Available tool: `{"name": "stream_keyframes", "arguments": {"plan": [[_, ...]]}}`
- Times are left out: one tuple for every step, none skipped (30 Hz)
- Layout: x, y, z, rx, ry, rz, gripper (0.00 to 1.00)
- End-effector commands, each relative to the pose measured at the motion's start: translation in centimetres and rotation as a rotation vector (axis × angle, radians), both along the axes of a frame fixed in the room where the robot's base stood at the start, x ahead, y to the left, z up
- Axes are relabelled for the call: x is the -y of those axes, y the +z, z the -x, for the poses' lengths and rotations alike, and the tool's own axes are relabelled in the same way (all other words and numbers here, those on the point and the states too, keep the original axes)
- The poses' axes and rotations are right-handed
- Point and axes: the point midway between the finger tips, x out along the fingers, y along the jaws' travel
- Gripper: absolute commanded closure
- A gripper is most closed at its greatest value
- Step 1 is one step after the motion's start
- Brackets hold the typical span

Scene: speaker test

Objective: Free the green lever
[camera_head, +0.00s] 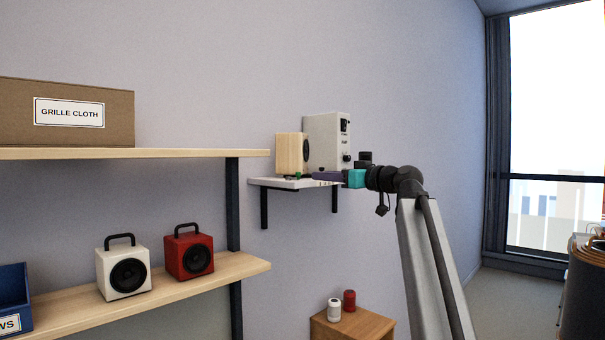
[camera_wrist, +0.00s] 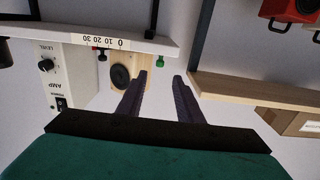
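The green lever (camera_wrist: 160,60) is a small green piece at the front edge of the white wall shelf (camera_wrist: 165,45), beside a printed scale. A small green spot, probably the same lever (camera_head: 298,175), shows in the head view. A dark knob (camera_wrist: 102,56) sits farther left on that edge in the wrist view. My gripper (camera_wrist: 160,77) is open, its two dark purple fingers apart with nothing between them. The lever appears just beyond the fingertips, in line with the gap. In the head view my gripper (camera_head: 314,176) is at the shelf's front edge.
A wooden speaker (camera_head: 291,154) and a white amp (camera_head: 327,141) stand on the wall shelf. Wooden shelves (camera_head: 252,154) to the left hold a grille cloth box (camera_head: 65,135), a white speaker (camera_head: 106,263) and a red speaker (camera_head: 178,244).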

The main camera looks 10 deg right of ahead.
Motion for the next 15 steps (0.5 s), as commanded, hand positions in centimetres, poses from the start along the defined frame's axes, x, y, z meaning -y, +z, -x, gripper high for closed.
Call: {"name": "stream_keyframes", "arguments": {"plan": [[-0.5, 0.3, -0.7, -0.001, 0.002, 0.0, 0.67], [-0.7, 0.3, -1.1, -0.001, 0.001, -0.001, 0.67], [-1.1, 0.3, -1.6, -0.001, 0.001, -0.001, 0.67], [-1.4, 0.3, -1.9, -0.001, 0.002, -0.001, 0.67], [-1.6, 0.3, -2.3, -0.001, 0.002, -0.001, 0.67], [-2.0, 0.2, -2.7, -0.001, 0.002, -0.001, 0.67], [-2.2, 0.3, -3.1, -0.001, 0.002, -0.001, 0.67], [-2.4, 0.3, -3.4, 0.0, 0.001, 0.0, 0.67], [-2.8, 0.3, -3.9, 0.0, 0.001, 0.0, 0.67], [-3.1, 0.3, -4.2, 0.0, 0.002, 0.0, 0.67], [-3.3, 0.3, -4.6, 0.0, 0.002, 0.0, 0.67], [-3.6, 0.3, -5.1, -0.001, 0.001, 0.001, 0.67], [-3.9, 0.3, -5.4, -0.001, 0.001, 0.001, 0.67], [-4.1, 0.2, -5.7, -0.001, 0.001, 0.0, 0.67], [-4.4, 0.2, -6.1, -0.001, 0.001, 0.0, 0.67]]}}
